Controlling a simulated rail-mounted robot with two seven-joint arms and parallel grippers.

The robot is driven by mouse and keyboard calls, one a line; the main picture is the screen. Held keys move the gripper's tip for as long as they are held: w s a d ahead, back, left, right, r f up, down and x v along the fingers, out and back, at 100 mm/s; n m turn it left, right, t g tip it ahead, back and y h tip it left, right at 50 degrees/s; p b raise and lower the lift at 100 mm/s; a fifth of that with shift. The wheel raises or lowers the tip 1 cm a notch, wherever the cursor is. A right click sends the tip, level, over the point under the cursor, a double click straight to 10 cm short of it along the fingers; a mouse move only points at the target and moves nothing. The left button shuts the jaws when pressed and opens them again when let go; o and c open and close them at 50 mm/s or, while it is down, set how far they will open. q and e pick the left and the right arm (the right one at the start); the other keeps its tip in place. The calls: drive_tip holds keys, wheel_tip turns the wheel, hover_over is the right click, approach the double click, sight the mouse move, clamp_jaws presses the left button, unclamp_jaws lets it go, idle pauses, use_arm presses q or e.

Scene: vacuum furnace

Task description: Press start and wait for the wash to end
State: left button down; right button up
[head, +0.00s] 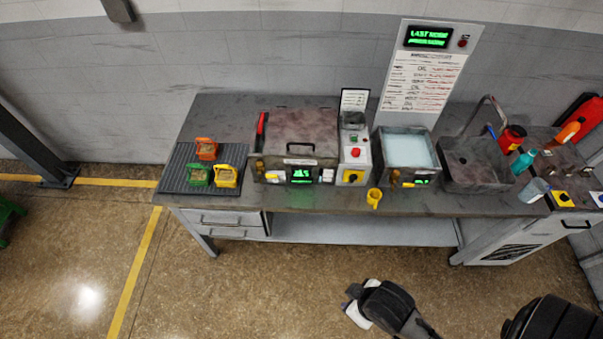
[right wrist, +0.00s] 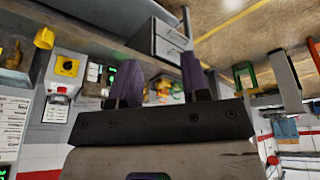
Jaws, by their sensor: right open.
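A grey metal machine with a closed, handled lid (head: 297,135) stands on the bench; its green-lit display (head: 301,175) is too small to read. Beside it is a light control column (head: 356,165) with a red button (head: 355,153) and a yellow plate with a black knob (head: 352,177). That knob plate also shows in the right wrist view (right wrist: 67,66). I cannot tell which control is start. My right gripper (right wrist: 160,82) is open and empty, apart from the bench; my right arm (head: 385,305) is in front of it in the head view. My left gripper is not in view.
A tray (head: 180,165) holds orange, green and yellow baskets. An open liquid-filled bath (head: 408,150), yellow cup (head: 374,197) and sink (head: 480,165) stand to the right. A tall sign panel (head: 418,80) stands behind. The floor in front is mostly clear.

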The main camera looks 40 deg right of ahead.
drive_tip(key=shift+a, duration=0.1)
drive_tip(key=shift+c, duration=0.4)
drive_tip(key=c, duration=0.3)
clamp_jaws()
idle(0.7)
